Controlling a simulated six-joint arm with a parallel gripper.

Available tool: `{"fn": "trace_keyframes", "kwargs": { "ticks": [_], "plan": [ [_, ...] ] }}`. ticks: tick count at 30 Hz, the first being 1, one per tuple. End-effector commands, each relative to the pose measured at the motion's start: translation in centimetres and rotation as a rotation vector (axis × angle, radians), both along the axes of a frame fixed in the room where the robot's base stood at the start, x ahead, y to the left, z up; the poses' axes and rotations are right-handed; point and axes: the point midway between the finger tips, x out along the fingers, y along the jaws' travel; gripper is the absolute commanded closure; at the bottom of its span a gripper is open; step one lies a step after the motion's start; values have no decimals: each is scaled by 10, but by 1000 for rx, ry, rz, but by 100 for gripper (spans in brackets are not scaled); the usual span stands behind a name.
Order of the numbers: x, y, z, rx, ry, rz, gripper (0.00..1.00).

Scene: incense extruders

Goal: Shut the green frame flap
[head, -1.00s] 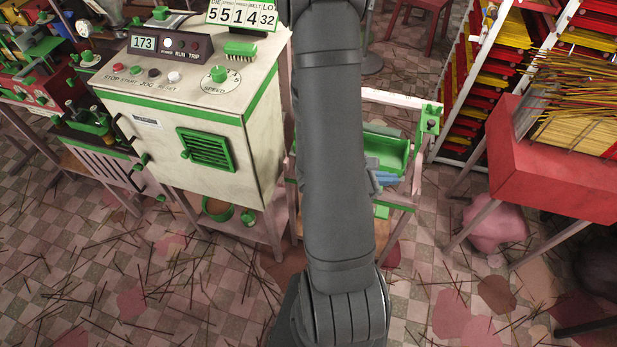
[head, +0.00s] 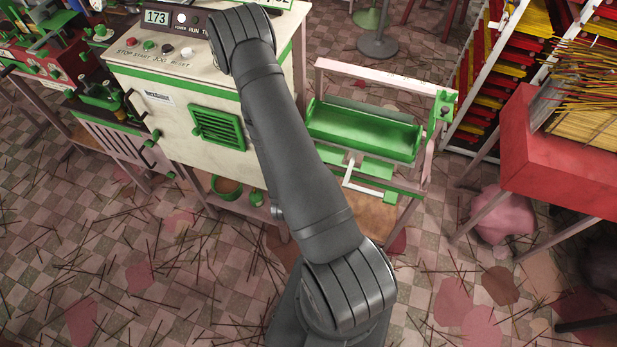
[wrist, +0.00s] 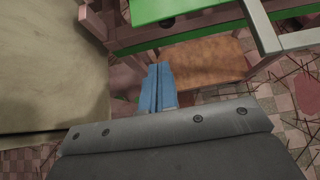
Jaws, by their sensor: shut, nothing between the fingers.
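A green flap (head: 362,132), a long trough-like panel, sits tilted in the pale frame stand (head: 385,78) to the right of the cream cabinet. Its upper side faces up and it looks open. My gripper's blue fingers (wrist: 157,86) are together and empty in the wrist view, apart from that edge and above the stand's brown lower shelf (wrist: 205,62). In the head view my arm hides the gripper.
The cream cabinet (head: 165,95) with a green louvred vent (head: 217,127) stands left of the stand. A pale bar (head: 368,188) juts out below the flap. A red table (head: 560,150) with incense sticks is at the right. Sticks litter the tiled floor.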

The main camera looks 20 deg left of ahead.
Motion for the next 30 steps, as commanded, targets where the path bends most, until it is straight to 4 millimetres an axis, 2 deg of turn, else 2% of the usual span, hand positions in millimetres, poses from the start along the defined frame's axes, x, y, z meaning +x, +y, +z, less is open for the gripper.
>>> {"fn": "trace_keyframes", "kwargs": {
  "ticks": [9,12,18,30],
  "plan": [
    [57,-2,-41,1,-2,-6,100],
    [54,0,-23,2,-4,-1,100],
    [52,0,-5,0,-1,-1,100],
    [51,-1,2,0,0,-2,100]
  ]
}}
